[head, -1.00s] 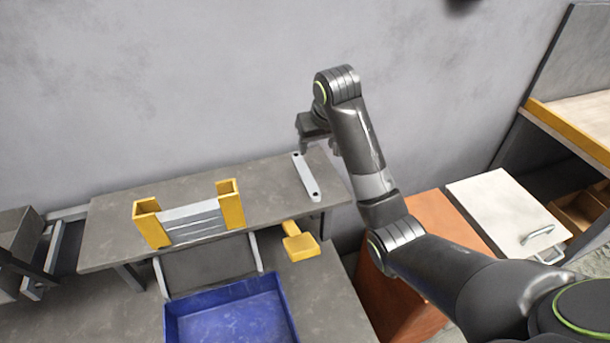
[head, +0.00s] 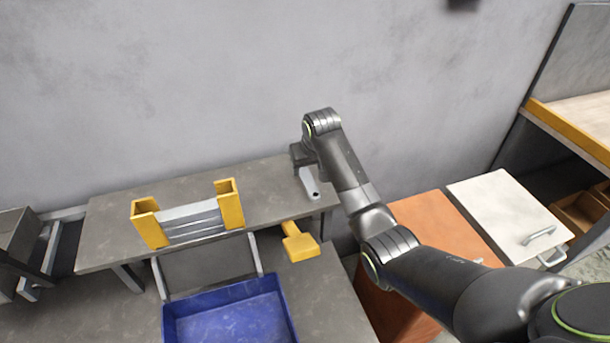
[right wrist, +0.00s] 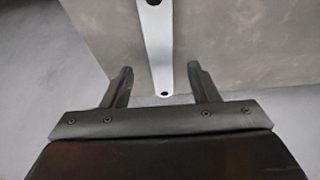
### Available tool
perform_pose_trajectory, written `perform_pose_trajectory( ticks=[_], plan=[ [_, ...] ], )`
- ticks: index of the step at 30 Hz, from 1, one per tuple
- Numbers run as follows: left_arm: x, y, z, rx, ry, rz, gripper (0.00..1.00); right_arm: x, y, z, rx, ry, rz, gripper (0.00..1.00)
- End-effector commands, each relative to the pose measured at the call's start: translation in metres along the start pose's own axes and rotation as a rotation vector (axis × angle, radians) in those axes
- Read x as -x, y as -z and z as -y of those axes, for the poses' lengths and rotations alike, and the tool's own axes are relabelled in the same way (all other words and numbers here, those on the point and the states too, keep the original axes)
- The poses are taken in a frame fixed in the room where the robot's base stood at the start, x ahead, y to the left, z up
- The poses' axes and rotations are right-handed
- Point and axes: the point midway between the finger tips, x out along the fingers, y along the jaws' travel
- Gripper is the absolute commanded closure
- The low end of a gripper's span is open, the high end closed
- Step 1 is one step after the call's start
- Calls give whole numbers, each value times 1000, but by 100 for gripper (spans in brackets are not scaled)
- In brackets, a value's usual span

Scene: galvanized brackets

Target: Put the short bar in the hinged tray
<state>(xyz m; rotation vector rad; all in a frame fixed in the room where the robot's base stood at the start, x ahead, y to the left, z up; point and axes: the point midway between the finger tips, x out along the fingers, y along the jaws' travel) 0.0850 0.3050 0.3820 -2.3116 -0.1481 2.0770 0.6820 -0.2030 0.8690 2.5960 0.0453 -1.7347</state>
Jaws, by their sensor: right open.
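The short bar (head: 310,184) is a flat silver strip with a hole near its end, lying on the right part of the raised grey shelf. My right gripper (head: 300,158) is over its far end and hides much of it in the head view. In the right wrist view the bar (right wrist: 158,50) runs between the two fingers of my right gripper (right wrist: 161,82), which are open with a gap on each side. The blue tray (head: 295,318) sits on the lower bench in front of the shelf, and I see nothing inside it. My left gripper is not in view.
A yellow holder (head: 232,204) with silver bars across it stands on the shelf (head: 110,215). A yellow paddle-shaped piece (head: 301,246) is at the shelf's front edge beside the tray. An orange cabinet (head: 440,225) and a white-topped unit (head: 505,210) stand to the right.

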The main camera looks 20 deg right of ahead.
Motion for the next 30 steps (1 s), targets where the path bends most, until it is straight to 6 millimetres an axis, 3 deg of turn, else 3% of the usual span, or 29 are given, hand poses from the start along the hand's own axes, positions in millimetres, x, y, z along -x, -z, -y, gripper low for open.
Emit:
perform_pose_trajectory(
  ticks=[9,19,30],
  plan=[
    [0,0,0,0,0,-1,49,-35,3,1,0,-1,1,45],
    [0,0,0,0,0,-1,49,-39,3,1,0,0,0,45],
    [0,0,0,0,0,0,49,-39,3,1,0,0,0,94]
  ],
)
